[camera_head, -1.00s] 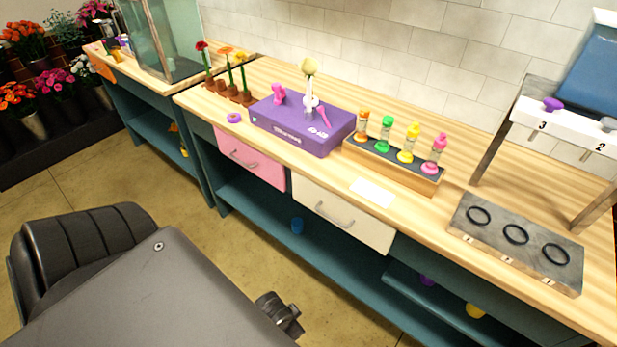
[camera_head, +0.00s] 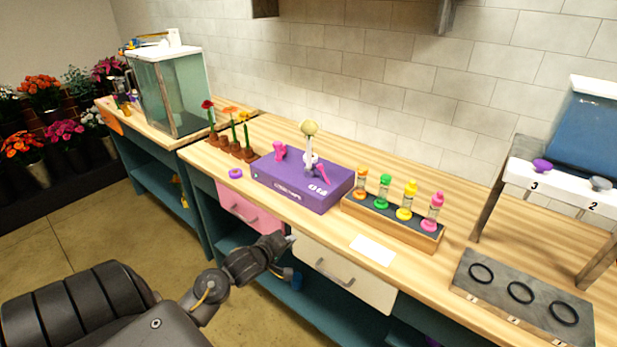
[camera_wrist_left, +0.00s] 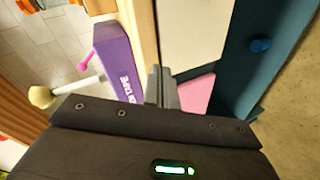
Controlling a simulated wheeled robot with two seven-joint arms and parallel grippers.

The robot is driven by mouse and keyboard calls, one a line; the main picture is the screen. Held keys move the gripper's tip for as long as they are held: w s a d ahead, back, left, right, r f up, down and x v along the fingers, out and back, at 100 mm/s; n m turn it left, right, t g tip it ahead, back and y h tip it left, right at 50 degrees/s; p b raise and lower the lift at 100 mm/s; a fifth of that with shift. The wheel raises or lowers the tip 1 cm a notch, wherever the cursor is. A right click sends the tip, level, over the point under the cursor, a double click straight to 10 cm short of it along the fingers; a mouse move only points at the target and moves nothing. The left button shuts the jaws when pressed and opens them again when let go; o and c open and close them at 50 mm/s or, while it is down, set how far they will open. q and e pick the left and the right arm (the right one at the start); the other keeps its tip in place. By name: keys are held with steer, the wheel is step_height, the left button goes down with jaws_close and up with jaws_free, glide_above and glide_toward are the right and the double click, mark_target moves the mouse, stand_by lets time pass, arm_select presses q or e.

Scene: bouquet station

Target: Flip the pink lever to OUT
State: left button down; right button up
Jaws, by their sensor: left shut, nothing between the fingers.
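A purple box (camera_head: 300,190) stands on the wooden counter, with white lettering on its front and top. On it are a pink upright piece (camera_head: 280,151) at the left and a slim pink piece (camera_head: 323,175) at the right; I cannot tell for sure which is the lever or read its setting. A white rod with a cream ball (camera_head: 309,128) rises between them. My left gripper (camera_head: 291,238) is shut and empty, in front of the drawers and below the box, apart from it. In the left wrist view its fingers (camera_wrist_left: 162,90) are together beside the purple box (camera_wrist_left: 118,75). My right gripper is out of view.
A rack of colored bottles (camera_head: 390,217) stands right of the box, potted flowers (camera_head: 235,147) and a purple ring (camera_head: 236,173) left of it. A pink drawer (camera_head: 245,208) and a cream drawer (camera_head: 345,273) are below. A white card (camera_head: 373,250) lies near the edge.

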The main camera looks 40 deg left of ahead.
mark_target(296, 186)
arm_select(q)
steer(key=w+a+r+n+t+h, duration=0.1)
steer(key=w+a+r+n+t, duration=0.3)
steer(key=a+r+n, duration=0.4)
step_height(296, 186, up, 2)
steer(key=shift+w+a+r+n+t, duration=0.15)
steer(key=shift+w+a+n+t, duration=0.15)
steer(key=shift+w+a, duration=0.5)
steer(key=w+p, duration=0.1)
steer(key=w, duration=0.8)
steer(key=shift+w+a+r+p, duration=0.15)
steer(key=shift+p, duration=0.2)
steer(key=w+d, duration=0.1)
steer(key=w+r+p, duration=0.1)
steer(key=shift+w+d, duration=0.35)
steer(key=shift+w+d+r+p, duration=0.1)
steer(key=shift+w+d+p, duration=0.2)
steer(key=shift+d+p, duration=0.05)
